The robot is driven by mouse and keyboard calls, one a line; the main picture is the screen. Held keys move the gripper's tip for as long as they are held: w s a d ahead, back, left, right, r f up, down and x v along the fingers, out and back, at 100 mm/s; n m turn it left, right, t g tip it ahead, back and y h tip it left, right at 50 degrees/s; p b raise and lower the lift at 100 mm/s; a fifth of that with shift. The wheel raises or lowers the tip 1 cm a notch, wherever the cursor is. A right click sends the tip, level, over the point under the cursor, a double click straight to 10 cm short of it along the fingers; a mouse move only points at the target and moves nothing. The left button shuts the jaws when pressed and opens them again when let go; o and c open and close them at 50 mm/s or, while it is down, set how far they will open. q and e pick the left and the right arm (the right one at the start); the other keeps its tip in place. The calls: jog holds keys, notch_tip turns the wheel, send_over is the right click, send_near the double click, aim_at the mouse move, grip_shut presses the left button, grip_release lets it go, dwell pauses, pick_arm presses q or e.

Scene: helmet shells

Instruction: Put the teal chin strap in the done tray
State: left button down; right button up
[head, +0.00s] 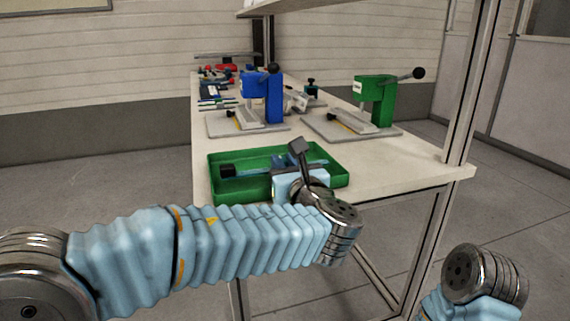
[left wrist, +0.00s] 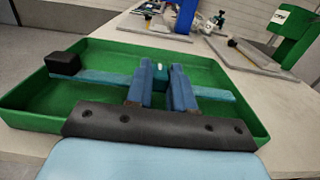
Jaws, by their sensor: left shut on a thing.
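The teal chin strap (left wrist: 108,77) lies across the inside of the green done tray (left wrist: 28,108) in the left wrist view, with a black buckle (left wrist: 63,63) at its left end. My left gripper (left wrist: 164,84) is shut on the strap near its middle, with a blue finger on either side. In the head view the tray (head: 228,154) stands at the near end of the bench, and the buckle (head: 229,170) shows inside it. My left wrist hides part of the strap and tray there. I cannot tell whether the strap touches the tray floor. My right gripper is out of view.
A blue press (head: 262,97) and a green press (head: 377,100) stand on grey base plates behind the tray. Several small tools and red items (head: 222,68) lie at the bench's far end. A metal post (head: 468,90) rises at the bench's right edge. Bare bench (head: 405,165) lies right of the tray.

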pick_arm(q)
jog(key=shift+f, duration=0.5)
jog(key=c, duration=1)
grip_release()
jog(key=shift+f, duration=0.2)
jog(key=shift+r, duration=0.1)
jog(key=shift+r, duration=0.4)
jog(key=v, duration=1.2)
jog(key=shift+r, duration=0.4)
